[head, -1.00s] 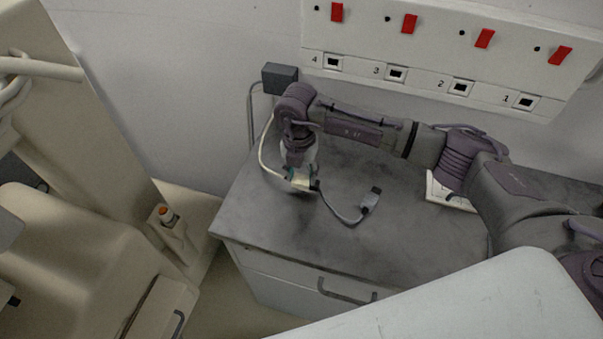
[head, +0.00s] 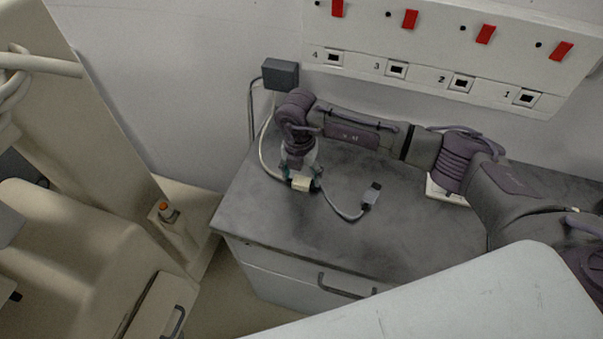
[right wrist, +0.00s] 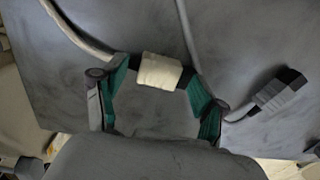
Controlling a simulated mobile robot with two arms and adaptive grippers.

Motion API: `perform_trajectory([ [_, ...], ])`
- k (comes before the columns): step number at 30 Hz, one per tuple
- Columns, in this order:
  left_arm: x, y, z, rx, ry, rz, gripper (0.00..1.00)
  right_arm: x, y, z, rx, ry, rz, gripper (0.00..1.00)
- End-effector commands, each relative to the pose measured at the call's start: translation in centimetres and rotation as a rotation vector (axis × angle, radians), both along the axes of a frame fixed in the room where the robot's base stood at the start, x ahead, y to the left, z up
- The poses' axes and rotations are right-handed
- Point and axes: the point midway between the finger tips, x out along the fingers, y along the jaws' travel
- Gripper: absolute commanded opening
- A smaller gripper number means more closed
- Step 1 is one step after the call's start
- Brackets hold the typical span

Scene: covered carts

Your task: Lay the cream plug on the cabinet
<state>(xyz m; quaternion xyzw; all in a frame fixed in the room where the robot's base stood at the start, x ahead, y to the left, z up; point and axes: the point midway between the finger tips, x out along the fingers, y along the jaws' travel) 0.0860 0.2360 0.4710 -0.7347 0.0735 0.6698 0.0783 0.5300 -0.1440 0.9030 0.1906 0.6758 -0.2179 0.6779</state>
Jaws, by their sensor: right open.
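The cream plug (head: 301,182) is a small pale block with a dark end, on a cable at the far left part of the grey cabinet top (head: 400,225). It appears to lie on that top. My right gripper (head: 300,177) is directly over it, with its fingers spread to either side. In the right wrist view the cream plug (right wrist: 161,71) sits between the tips of the open green-padded fingers. The dark end is close to the right finger; whether they touch I cannot tell. My left gripper is not in view.
A grey connector (head: 371,195) on a cable lies right of the plug. A dark grey box (head: 280,75) is on the wall behind. A socket panel (head: 430,75) with red switches runs above the cabinet. The cabinet's front middle is clear. A beige covered cart (head: 70,240) stands left.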

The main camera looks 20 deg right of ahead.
Motion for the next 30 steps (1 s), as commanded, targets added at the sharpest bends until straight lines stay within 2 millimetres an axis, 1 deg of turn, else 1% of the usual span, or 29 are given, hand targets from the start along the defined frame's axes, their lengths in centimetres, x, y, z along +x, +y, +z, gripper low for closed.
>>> perform_trajectory([
  [4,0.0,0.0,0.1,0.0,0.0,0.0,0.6,0.0,0.0,0.2,0.0,0.0,0.0,0.71],
  [7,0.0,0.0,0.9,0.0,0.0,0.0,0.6,0.0,0.0,1.0,0.0,0.0,0.0,0.71],
  [8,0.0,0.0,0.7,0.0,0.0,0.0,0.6,0.1,0.0,1.2,0.0,-0.001,0.0,0.71],
  [9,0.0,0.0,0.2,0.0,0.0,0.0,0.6,0.1,0.1,1.5,0.001,-0.003,0.001,0.71],
  [11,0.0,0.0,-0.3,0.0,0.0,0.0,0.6,0.2,0.1,2.6,0.001,-0.006,0.0,0.71],
  [18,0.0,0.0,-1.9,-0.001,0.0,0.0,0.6,0.2,0.3,7.9,0.001,-0.006,0.001,0.71],
  [21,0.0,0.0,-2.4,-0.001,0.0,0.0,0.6,0.2,0.4,9.8,0.001,-0.006,0.001,0.71],
  [25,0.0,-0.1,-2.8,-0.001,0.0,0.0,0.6,0.2,0.4,11.6,0.0,-0.002,0.0,0.71],
  [30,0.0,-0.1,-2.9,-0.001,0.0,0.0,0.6,0.1,0.4,12.6,0.0,0.0,0.0,0.71],
])
